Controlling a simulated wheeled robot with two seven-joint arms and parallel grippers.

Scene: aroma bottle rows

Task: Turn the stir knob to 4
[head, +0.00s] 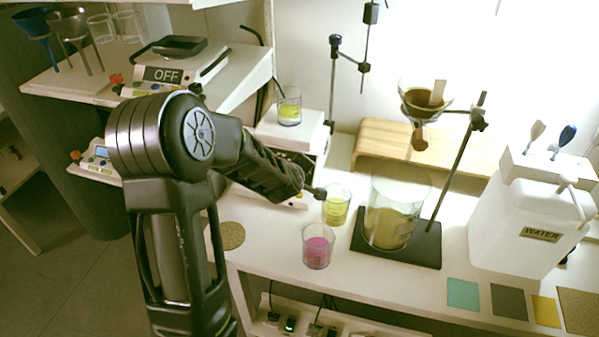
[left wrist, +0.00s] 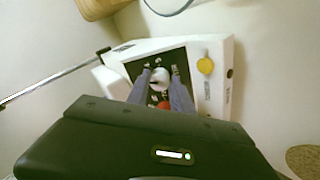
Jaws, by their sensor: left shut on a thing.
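The stir knob (left wrist: 160,80) is a small round white knob on the dark front panel (left wrist: 178,58) of a white stirrer. In the left wrist view my left gripper (left wrist: 161,84) has its two fingers on either side of the knob, shut on it. The numbers around the knob are too small to read. In the head view the white stirrer (head: 292,131) stands at the back of the bench, and my left arm hides most of its front and the knob. My right gripper is not in view.
A beaker of yellow-green liquid (head: 289,108) stands on the stirrer. Beakers of yellow (head: 336,206) and pink liquid (head: 318,248) stand close to my left gripper. A large beaker (head: 391,215) and a white water container (head: 525,225) stand to the right.

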